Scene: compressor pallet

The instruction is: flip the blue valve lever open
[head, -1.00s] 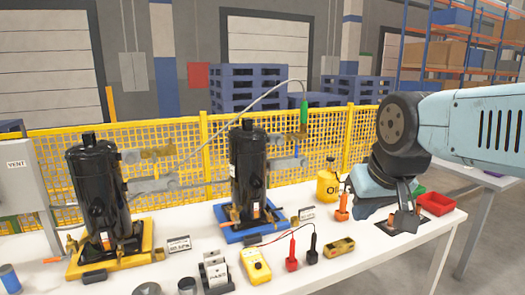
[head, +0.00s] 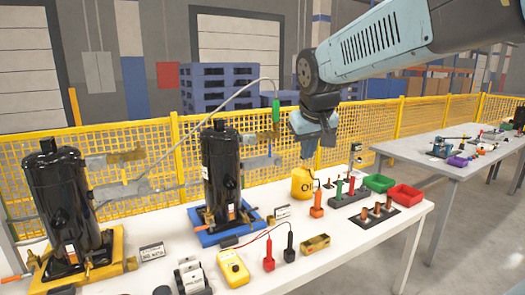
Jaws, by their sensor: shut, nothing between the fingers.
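The small blue valve lever (head: 269,149) hangs down at the brass valve fitting (head: 263,137), on the pipework just right of the right black compressor (head: 221,170). It is small in the head view, so its exact angle is hard to tell. My gripper (head: 308,153) points down, right of the lever and apart from it, in front of the yellow fence. It is shut and empty, just above or behind the yellow oil can (head: 304,184); the fingertips are thin and hard to make out.
A green-ended hose (head: 276,108) arches above the valve. The left compressor (head: 62,200) stands on a yellow base. An orange-handled tool (head: 317,204), a yellow meter (head: 233,266) with probes, and red (head: 404,195) and green bins crowd the white table (head: 335,262).

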